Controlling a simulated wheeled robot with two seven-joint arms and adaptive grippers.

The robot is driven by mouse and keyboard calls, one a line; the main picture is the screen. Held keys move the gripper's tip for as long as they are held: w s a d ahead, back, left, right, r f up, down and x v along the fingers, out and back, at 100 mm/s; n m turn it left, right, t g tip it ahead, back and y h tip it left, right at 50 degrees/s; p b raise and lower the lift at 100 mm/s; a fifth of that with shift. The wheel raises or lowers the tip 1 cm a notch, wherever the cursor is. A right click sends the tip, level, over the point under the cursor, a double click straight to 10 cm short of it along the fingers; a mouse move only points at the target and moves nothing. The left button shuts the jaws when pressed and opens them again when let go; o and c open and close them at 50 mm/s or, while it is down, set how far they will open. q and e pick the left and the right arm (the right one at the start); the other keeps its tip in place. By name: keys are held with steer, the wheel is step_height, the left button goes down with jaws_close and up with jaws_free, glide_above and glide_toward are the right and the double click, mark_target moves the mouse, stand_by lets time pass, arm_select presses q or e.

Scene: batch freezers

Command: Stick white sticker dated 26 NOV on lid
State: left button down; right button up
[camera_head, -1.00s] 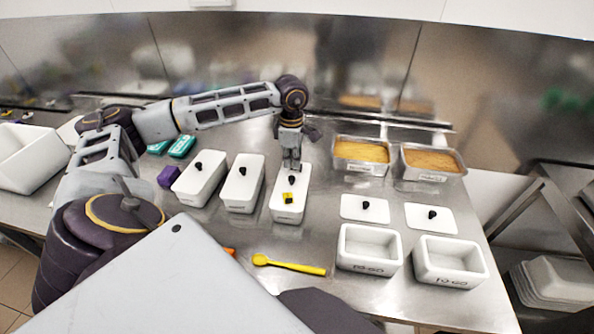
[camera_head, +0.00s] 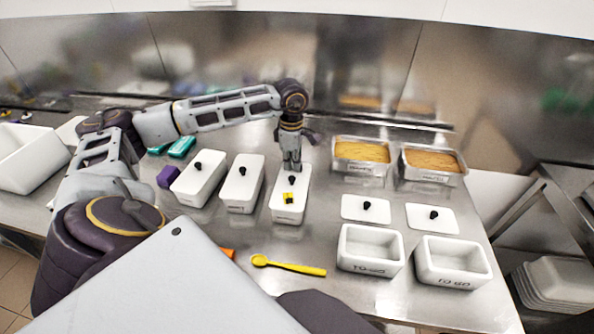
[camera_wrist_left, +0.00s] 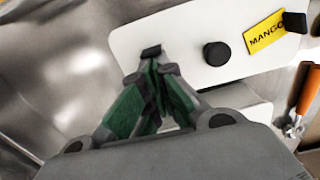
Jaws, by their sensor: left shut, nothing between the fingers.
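A white lidded tub (camera_head: 279,210) stands in the middle of the table, the rightmost of three alike. Its white lid (camera_wrist_left: 180,28) has a black knob (camera_wrist_left: 216,54) and a yellow label reading MANGO (camera_wrist_left: 265,34). A small black piece (camera_wrist_left: 295,22) sits at the label's right end. My left gripper (camera_head: 291,167) points down at the far end of this lid. In the left wrist view its green-padded fingers (camera_wrist_left: 151,56) are shut, with their tips over the lid; I cannot tell whether they touch. I cannot make out a white sticker dated 26 NOV. My right gripper is not in view.
Two more lidded tubs (camera_head: 200,180) (camera_head: 242,186) stand to the left. Two open white tubs (camera_head: 370,264) (camera_head: 449,278), loose lids (camera_head: 365,208) (camera_head: 430,218) and filled metal pans (camera_head: 360,168) (camera_head: 431,178) are on the right. A yellow spoon (camera_head: 290,266) lies in front.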

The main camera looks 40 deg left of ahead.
arm_select(q)
steer(key=shift+d, duration=0.15)
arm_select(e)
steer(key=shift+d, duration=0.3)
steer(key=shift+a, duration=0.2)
arm_select(q)
steer(key=shift+r, duration=0.2)
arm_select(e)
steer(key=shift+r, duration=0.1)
arm_select(q)
steer(key=shift+r+p, duration=0.3)
steer(key=shift+p, duration=0.05)
steer(key=shift+r+p, duration=1.7)
steer(key=shift+r, duration=1.3)
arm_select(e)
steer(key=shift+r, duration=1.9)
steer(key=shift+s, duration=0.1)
